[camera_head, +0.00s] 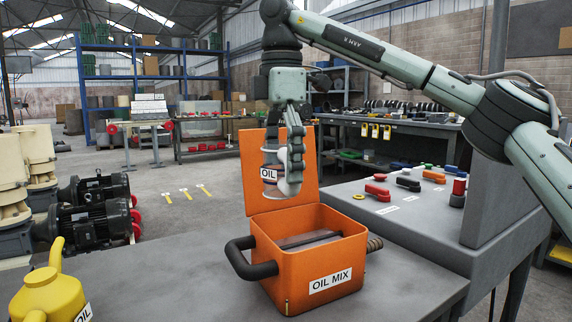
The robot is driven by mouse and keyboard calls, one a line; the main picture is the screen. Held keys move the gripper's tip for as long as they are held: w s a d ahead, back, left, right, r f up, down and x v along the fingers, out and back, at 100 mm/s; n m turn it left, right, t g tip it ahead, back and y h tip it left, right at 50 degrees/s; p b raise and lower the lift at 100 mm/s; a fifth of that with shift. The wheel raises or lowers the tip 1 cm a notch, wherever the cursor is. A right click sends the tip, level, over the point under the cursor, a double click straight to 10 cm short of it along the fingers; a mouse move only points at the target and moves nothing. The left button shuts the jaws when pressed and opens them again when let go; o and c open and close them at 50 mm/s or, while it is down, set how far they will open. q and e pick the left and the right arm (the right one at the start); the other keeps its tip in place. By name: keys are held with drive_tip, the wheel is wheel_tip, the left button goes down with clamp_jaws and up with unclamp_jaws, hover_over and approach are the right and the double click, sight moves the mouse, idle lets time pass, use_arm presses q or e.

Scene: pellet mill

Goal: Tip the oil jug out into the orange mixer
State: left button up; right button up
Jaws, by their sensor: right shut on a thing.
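The orange mixer (314,245), labelled "OIL MIX", stands on the grey bench with its lid (250,165) raised at the back. Its top is open, and a dark bar lies across the opening. My right gripper (291,170) reaches down from above and is shut on the oil jug (269,174), a small container with an "OIL" label and white parts. The jug hangs above the mixer, in front of the lid, looking about upright. The gripper's fingers hide part of it. My left gripper is not in view.
A yellow oil can (48,292) with a spout stands at the bench's lower left. The mixer's black handle (250,258) juts left. A grey panel with coloured levers (408,184) is to the right.

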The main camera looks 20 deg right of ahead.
sight(281, 152)
drive_tip(key=shift+a, duration=0.1)
drive_tip(key=shift+r, duration=2.55)
